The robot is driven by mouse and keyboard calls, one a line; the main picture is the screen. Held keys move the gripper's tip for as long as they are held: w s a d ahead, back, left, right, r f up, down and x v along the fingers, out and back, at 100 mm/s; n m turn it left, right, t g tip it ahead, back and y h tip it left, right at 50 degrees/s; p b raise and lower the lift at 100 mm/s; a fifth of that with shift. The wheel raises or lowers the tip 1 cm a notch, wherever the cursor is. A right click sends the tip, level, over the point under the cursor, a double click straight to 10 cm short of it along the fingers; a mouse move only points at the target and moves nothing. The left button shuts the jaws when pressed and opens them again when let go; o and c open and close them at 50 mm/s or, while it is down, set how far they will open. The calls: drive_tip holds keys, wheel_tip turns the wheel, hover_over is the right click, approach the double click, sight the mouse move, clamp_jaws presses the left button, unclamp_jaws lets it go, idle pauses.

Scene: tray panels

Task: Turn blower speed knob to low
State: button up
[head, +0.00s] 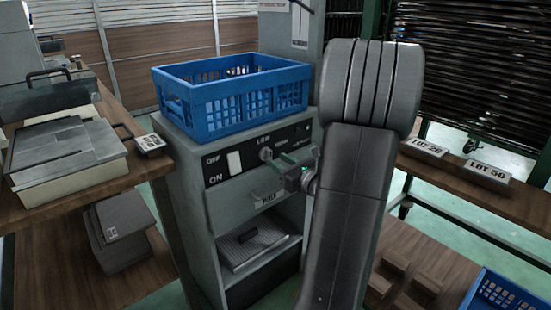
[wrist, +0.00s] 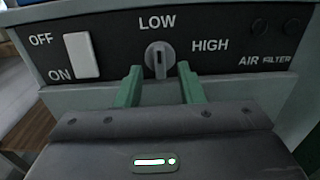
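The blower speed knob (wrist: 158,58) is a round grey dial with a raised grip on a dark panel, under the word LOW, with HIGH to its right. Its grip looks close to vertical; which end is the pointer is unclear. It also shows in the head view (head: 265,154). My gripper (wrist: 160,67) is open, with its green fingertips at the left and right of the knob and gaps between. In the head view my gripper (head: 285,160) is just in front of the panel, partly hidden by my arm.
A white OFF/ON rocker switch (wrist: 82,55) is left of the knob. AIR FILTER lettering is at the right. A blue crate (head: 235,95) stands on the cabinet (head: 190,200). A wooden table (head: 60,205) is at the left.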

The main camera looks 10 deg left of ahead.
sight(267, 155)
drive_tip(key=p+v, duration=0.2)
drive_tip(key=v, duration=0.9)
drive_tip(key=b+x, duration=0.2)
drive_tip(key=x, duration=1.1)
drive_tip(key=shift+w+a+b, duration=0.25)
drive_tip(key=shift+a+b, duration=0.05)
drive_tip(key=shift+b, duration=0.1)
drive_tip(key=shift+s+d, duration=0.1)
drive_tip(key=shift+d, duration=0.05)
